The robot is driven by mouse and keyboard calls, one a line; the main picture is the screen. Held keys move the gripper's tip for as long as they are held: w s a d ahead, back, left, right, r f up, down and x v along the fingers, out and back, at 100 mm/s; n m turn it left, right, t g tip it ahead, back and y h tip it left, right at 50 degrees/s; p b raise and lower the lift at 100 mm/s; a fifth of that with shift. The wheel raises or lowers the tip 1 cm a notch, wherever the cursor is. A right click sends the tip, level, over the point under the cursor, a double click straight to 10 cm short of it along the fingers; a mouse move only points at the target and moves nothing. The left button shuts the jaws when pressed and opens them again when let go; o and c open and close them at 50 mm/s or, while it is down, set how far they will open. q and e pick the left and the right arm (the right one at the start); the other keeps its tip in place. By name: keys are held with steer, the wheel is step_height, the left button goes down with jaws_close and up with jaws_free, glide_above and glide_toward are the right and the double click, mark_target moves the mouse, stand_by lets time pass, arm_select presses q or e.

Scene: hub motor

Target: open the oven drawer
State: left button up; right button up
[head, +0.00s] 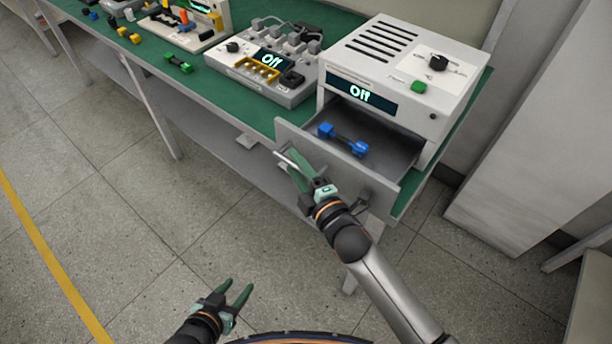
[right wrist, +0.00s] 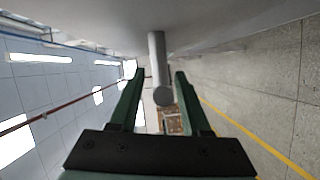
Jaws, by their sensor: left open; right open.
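The white oven (head: 410,60) stands at the right end of the bench, its display (head: 360,92) reading "Off". Its grey drawer (head: 375,188) is pulled out, with a blue dumbbell-shaped part (head: 343,140) lying inside. My right gripper (head: 290,165) is at the drawer's front, by the handle. In the right wrist view, the round grey handle bar (right wrist: 160,75) sits between the two green fingers, with gaps at the sides, so the right gripper is open around it. My left gripper (head: 238,292) is open and empty, low over the floor and away from the bench.
A grey station (head: 262,85) with its own "Off" display stands left of the oven on the green bench top (head: 215,75). A green part (head: 178,63) lies near the bench's front edge. A white cabinet (head: 550,130) stands at the right. The floor in front is clear.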

steer(key=v, duration=1.2)
steer(key=shift+s, duration=0.15)
steer(key=s+d+f+m+g+h+p, duration=0.2)
steer(key=s+d+f+m, duration=0.3)
steer(key=m, duration=0.5)
steer(key=s+d+f+m+g+h+p, duration=0.2)
steer(key=s+d+f+m+h, duration=0.3)
steer(key=d+f+m, duration=0.4)
steer(key=shift+s+d+m+g, duration=0.35)
steer(key=shift+s+m+g, duration=0.25)
steer(key=shift+s+g, duration=0.15)
